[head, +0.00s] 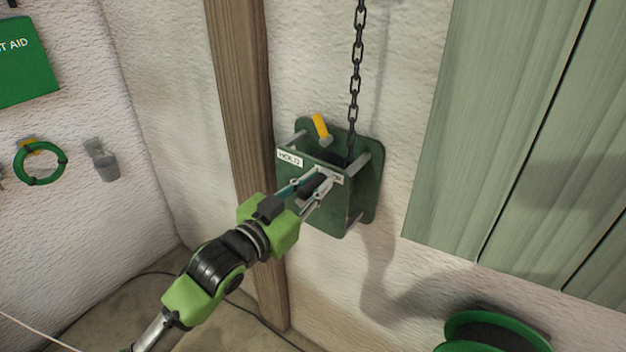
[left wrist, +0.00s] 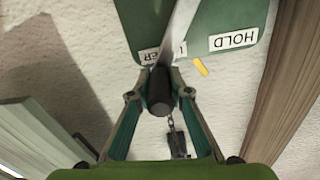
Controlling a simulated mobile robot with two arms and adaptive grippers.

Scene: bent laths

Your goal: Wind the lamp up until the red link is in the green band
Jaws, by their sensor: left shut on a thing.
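A green winch box (head: 340,207) is fixed to the white wall beside a wooden post. Its dark crank handle (left wrist: 158,97) sits between the fingers of my left gripper (head: 316,184), which is shut on it. The pale metal crank arm (left wrist: 180,28) shows in the left wrist view. A yellow lever (head: 320,127) sticks up at the box's top, near a HOLD label (head: 289,158). A second label is partly covered by the crank. A dark chain (head: 356,62) rises from the box out of view. I see no red link, green band or lamp. My right gripper is not in view.
The wooden post (head: 241,110) stands just left of the box. Grey-green boards (head: 500,130) are at the right. A green reel (head: 485,335) is at lower right. A green ring (head: 40,163) and a first aid box (head: 22,62) hang at the left.

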